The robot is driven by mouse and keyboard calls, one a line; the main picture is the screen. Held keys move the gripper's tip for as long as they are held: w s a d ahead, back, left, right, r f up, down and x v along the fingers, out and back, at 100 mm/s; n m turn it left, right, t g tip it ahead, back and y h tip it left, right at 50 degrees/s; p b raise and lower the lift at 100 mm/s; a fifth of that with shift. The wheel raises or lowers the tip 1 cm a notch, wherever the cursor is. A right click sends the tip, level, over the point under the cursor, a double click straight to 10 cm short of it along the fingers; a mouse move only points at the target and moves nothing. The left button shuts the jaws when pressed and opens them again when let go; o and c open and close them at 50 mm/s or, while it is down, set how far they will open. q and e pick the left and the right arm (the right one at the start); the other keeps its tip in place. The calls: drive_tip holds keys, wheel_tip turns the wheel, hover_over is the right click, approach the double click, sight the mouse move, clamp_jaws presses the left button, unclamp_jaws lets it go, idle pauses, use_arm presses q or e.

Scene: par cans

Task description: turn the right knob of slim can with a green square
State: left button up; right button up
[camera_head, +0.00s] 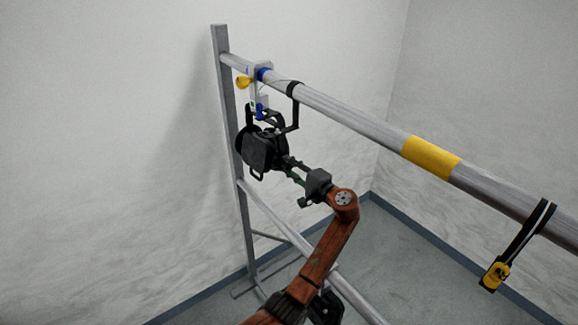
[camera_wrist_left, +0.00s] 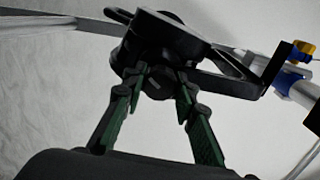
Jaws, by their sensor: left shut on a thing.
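A black par can (camera_head: 258,153) hangs by its black yoke from the upper rail near the left post. It shows large at the top of the left wrist view (camera_wrist_left: 172,40). My left gripper (camera_head: 287,164) reaches its right side. In the left wrist view its two green-sided fingers (camera_wrist_left: 160,82) are shut on a round black knob (camera_wrist_left: 158,86) at the side of the can, with one finger on each side. My right gripper is not in view.
The grey upper rail (camera_head: 355,127) carries a yellow band (camera_head: 431,157). A blue and yellow clamp (camera_head: 262,73) sits near the can, and a yellow tag (camera_head: 494,275) hangs at the right. A lower rail (camera_head: 270,212) runs behind my arm. Walls stand behind.

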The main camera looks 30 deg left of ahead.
use_arm(q)
drive_tip(key=o, duration=1.2)
drive_tip(key=shift+c, duration=0.2)
drive_tip(key=v, duration=1.2)
